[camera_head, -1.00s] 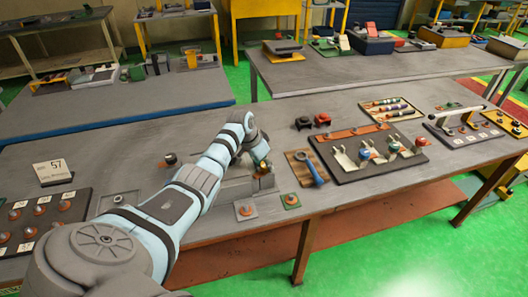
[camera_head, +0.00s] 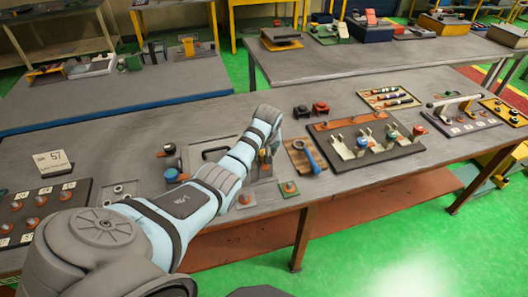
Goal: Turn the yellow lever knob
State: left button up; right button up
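My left arm reaches in from the lower left across the grey workbench (camera_head: 120,150). Its wrist end is bent over near the middle of the bench. The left gripper's fingers are hidden behind or below the wrist, so I cannot see whether they are open or shut. A small orange-yellow part (camera_head: 265,156), possibly the yellow lever knob, shows just right of the forearm. The arm hides most of the fixture around it, and I cannot tell whether the gripper touches it. My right gripper is not in view.
A blue knob (camera_head: 173,174) stands left of the arm.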

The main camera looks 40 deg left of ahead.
pick_arm(q)
jog(key=n+g, duration=0.1)
jog(key=n, duration=0.1)
jog(key=shift+w+d+f+n+y, duration=0.1)
jog(key=shift+n+y, duration=0.2)
jog(key=shift+n, duration=0.1)
jog(key=shift+f+n+g+b, duration=0.15)
jog(key=shift+n+g+b, duration=0.15)
jog(key=shift+n+b, duration=0.6)
jog(key=n+b, duration=0.1)
jog(key=b, duration=0.1)
jog(key=n+b, duration=0.1)
jog(key=n+g+b, duration=0.1)
jog(key=b, duration=0.1)
jog(key=shift+w+f+n+y+b, duration=0.15)
jog(key=shift+f+n+y+b, duration=0.15)
jog(key=shift+y, duration=0.1)
jog(key=n+g+b, duration=0.1)
jog(key=n+b, duration=0.1)
jog(key=b, duration=0.8)
jog(key=shift+d+r, duration=0.1)
jog(key=shift+r+n+b, duration=0.2)
jog(key=shift+n+b, duration=0.1)
jog(key=shift+b, duration=0.55)
jog(key=o, duration=1.1)
jog(key=shift+r, duration=0.1)
